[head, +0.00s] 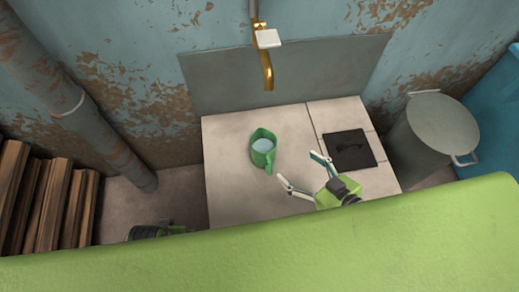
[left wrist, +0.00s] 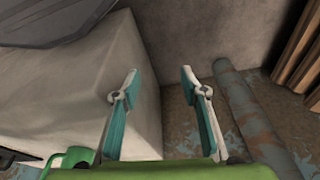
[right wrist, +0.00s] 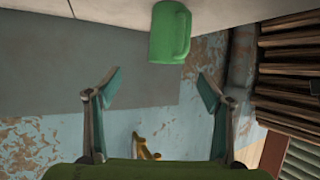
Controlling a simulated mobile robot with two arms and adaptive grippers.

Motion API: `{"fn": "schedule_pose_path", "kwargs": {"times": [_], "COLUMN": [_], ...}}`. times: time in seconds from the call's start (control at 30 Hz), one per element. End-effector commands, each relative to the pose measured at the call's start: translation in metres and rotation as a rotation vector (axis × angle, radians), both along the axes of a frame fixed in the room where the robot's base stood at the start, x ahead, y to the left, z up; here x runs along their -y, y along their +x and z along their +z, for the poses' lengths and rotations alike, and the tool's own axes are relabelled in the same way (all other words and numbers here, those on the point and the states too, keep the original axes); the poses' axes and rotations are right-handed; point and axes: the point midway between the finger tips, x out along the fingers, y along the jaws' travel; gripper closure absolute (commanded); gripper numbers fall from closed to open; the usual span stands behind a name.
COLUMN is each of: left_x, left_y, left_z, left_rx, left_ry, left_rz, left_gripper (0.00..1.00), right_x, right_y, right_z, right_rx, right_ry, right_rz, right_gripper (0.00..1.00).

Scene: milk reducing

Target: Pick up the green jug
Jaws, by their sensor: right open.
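A green jug (head: 263,149) with pale contents stands upright on the light stone block, its handle toward my side. My right gripper (head: 299,170) is open and empty, close to the jug on its near right side, with its fingers apart and not around it. In the right wrist view the jug (right wrist: 171,33) shows beyond the open fingertips (right wrist: 157,89). My left gripper (left wrist: 158,80) is open and empty beside the block in the left wrist view. In the head view only part of my left arm shows, low at left of the block.
The stone block (head: 228,190) has free room left of the jug. A dark square plate (head: 348,150) lies at right. A brass tap (head: 267,70) hangs above the back. A lidded grey bin (head: 435,130) stands at right, a pipe (head: 75,100) and wooden planks (head: 45,200) at left.

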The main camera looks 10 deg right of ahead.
Motion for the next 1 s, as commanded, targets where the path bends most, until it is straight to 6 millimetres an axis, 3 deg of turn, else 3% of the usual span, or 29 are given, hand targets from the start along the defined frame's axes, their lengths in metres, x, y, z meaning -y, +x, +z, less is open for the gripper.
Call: {"fn": "schedule_pose_path", "kwargs": {"times": [0.23, 0.6, 1.0], "left_x": [0.0, -0.002, -0.004], "left_y": [0.002, -0.002, -0.009], "left_z": [0.012, 0.063, 0.094], "left_rx": [0.011, 0.039, 0.055], "left_ry": [-0.001, -0.001, -0.003], "left_rz": [0.002, 0.006, 0.008], "left_gripper": [0.6, 0.6, 0.6], "right_x": [-0.014, -0.041, -0.056], "right_y": [0.007, 0.06, 0.082], "right_z": [0.01, -0.015, -0.027], "right_rx": [0.033, 0.032, 0.031], "right_ry": [0.026, 0.025, 0.026], "right_rz": [0.022, 0.02, 0.021], "right_gripper": [0.27, 0.27, 0.27]}}
